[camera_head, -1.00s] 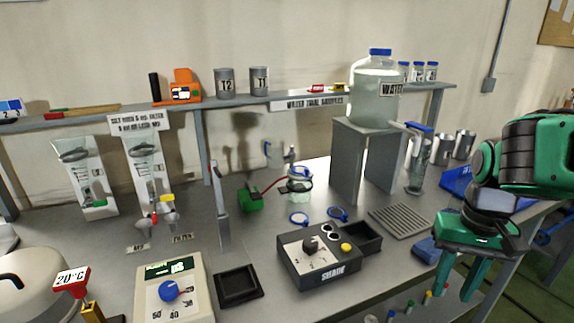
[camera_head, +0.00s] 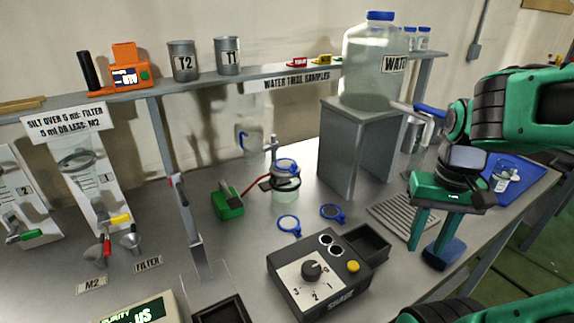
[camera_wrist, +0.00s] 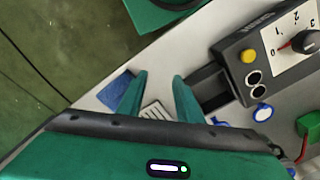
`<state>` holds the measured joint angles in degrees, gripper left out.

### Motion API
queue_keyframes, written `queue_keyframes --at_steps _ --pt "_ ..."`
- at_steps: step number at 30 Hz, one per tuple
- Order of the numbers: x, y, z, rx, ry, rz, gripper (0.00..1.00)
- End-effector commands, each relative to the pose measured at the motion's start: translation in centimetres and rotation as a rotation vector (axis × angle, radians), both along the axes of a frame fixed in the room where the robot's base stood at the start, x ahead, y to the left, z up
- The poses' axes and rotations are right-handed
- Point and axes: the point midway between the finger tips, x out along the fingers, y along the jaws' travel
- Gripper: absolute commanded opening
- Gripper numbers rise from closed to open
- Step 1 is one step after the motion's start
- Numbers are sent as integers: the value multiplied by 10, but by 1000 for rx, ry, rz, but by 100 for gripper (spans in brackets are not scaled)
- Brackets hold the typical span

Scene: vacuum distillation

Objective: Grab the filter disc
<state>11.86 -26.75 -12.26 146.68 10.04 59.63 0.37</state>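Two blue-rimmed round discs with small tabs lie flat on the bench, a left disc (camera_head: 289,225) and a right disc (camera_head: 332,212). They look like filter discs; I cannot tell which one the task names. A similar blue ring (camera_head: 286,165) sits on top of a glass vessel (camera_head: 286,190) behind them. My gripper (camera_head: 424,242) is to the right of the discs, above the bench's right part, pointing down, open and empty. In the wrist view my gripper (camera_wrist: 158,80) has its fingers apart, with a blue-rimmed disc (camera_wrist: 263,112) off to the right.
A black control box (camera_head: 318,268) with a dial stands in front of the discs. A grey slotted rack (camera_head: 392,216) and a blue block (camera_head: 444,253) are near my gripper. A grey stand (camera_head: 350,150) bears a large water bottle (camera_head: 376,65). A blue tray (camera_head: 525,172) lies at right.

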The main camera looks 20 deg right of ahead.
Motion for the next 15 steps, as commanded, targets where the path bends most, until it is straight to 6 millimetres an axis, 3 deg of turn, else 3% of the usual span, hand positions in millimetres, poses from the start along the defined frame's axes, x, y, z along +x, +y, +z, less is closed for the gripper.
queue_keyframes --at_steps 2,5,8,11,15 --pt "-7 0 6 -1 -11 9 32" --pt "6 -1 18 -9 -13 52 32" --pt "42 7 38 -25 -9 151 32" --pt "93 19 65 -39 -5 302 32" --pt "170 54 101 -46 -3 540 32"
